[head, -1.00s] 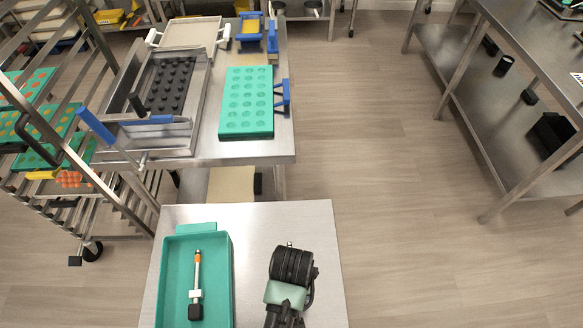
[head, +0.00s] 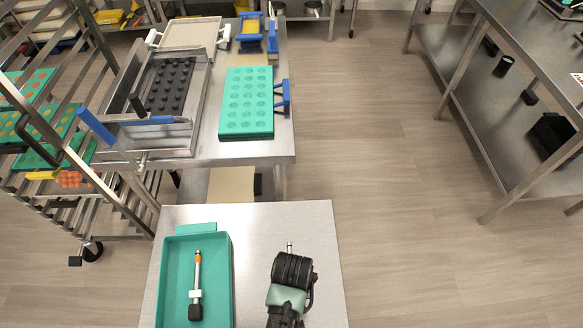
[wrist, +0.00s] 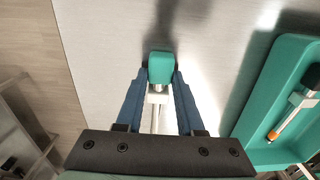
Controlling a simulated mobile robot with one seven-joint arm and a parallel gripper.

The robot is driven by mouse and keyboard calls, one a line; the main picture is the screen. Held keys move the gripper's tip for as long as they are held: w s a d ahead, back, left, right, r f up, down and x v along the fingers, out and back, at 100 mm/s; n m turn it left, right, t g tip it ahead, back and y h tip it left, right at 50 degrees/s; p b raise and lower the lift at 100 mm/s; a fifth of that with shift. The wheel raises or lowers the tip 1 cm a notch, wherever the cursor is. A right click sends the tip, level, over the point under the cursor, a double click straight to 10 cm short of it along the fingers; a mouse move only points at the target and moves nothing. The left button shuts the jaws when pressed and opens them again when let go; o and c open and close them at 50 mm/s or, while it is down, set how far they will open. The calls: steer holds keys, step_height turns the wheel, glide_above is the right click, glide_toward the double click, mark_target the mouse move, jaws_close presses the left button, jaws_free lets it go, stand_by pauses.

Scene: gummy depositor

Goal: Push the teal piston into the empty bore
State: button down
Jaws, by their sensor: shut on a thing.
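My gripper (wrist: 160,78) has its blue fingers shut on the teal piston (wrist: 160,66). In the wrist view its teal block end sits between the fingertips, with a white collar and a metal rod running back between the fingers. In the head view, my wrist and forearm hide most of the gripper. A thin metal rod tip (head: 290,247) sticks out beyond my wrist, over the near steel table. The empty bore cannot be made out in either view.
A teal tray (head: 229,270) on the near table (head: 325,235) holds another piston (head: 197,272) with a black end and an orange band. Beyond stands a steel cart (head: 240,152) with a black-studded tray and a green mold (head: 247,130).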

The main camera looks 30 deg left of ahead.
steer(key=shift+r, duration=0.1)
step_height(320, 180, up, 10)
steer(key=c, duration=1.1)
jaws_free()
steer(key=shift+c, duration=0.2)
jaws_close()
